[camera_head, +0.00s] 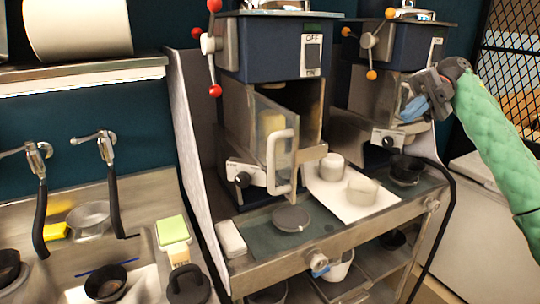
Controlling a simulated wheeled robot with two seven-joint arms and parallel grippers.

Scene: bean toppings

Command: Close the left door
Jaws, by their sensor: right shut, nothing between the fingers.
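The left machine (271,53) is dark blue and has a clear-paned door with a white vertical handle (273,160). This door stands swung open toward me, and the machine's inside shows beside it. My right gripper (412,109), with blue fingertips, is shut and empty. It is at the right machine (384,45), well to the right of the open door and apart from it. Part of the right machine's front is hidden behind the gripper. My left gripper is not in view.
Two white cups, one at the back (325,167) and one nearer (362,190), stand on a white sheet right of the open door. A dark round lid (291,218) lies on the counter below the handle. A grey partition (193,140) stands left of the machine.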

